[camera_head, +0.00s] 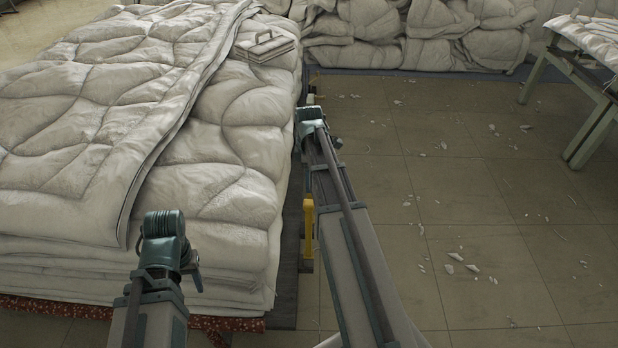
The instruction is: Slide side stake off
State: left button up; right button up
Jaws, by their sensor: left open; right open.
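A yellow upright post (309,230), which looks like a side stake, stands at the right side of the duvet stack (230,205). My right arm passes close beside it and hides part of its surroundings. My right gripper (312,120) is farther along the stack's right edge, beyond this post. It is open, its fingers small and hard to make out. A small yellow part (310,99) shows just beyond it. My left gripper (165,240) is open in front of the near side of the stack, its fingers mostly hidden by the wrist. I see nothing held in either gripper.
A folded bundle with a handle (265,46) lies on top of the stack. A dark platform edge (288,265) runs along its right side. More duvet heaps (400,38) line the back. A table (590,85) stands at right. The tiled floor has scattered white scraps.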

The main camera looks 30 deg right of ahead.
aim_at(309, 203)
notch_tip(309, 203, down, 12)
jog(key=b, duration=1.1)
jog(key=shift+f, duration=0.1)
grip_shut()
